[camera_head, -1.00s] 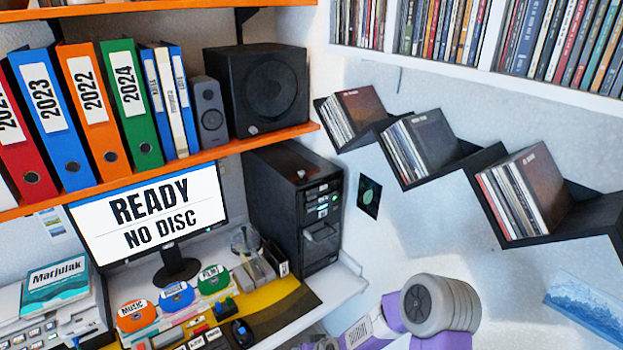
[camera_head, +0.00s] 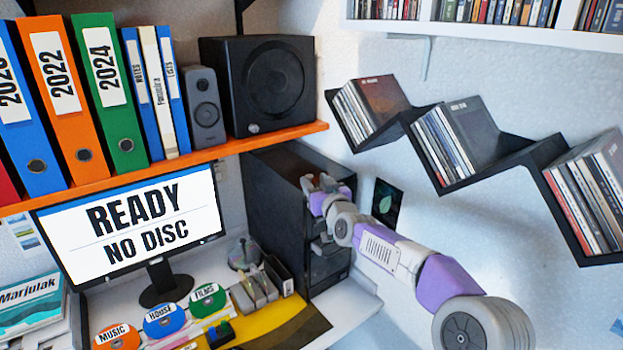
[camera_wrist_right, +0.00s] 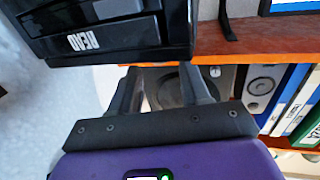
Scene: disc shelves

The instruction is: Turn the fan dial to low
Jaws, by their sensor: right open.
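The black computer tower (camera_head: 275,200) stands on the desk beside the monitor, and it also shows upside down in the wrist view (camera_wrist_right: 100,35). I cannot make out a fan dial in the frames now; the upper front of the tower is partly hidden behind my right gripper. My right gripper (camera_head: 322,184) is at the tower's upper front edge in the head view. In the wrist view its two fingers (camera_wrist_right: 160,88) are apart with nothing between them, close to the tower's front face. Whether they touch the tower I cannot tell. My left gripper is not in view.
The orange shelf (camera_head: 225,149) with binders and a black speaker (camera_head: 257,85) is above the tower on the left. Black zigzag disc shelves (camera_head: 400,124) are on the wall to the right. The monitor (camera_head: 130,225) reads "READY NO DISC". Labelled discs lie on the desk.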

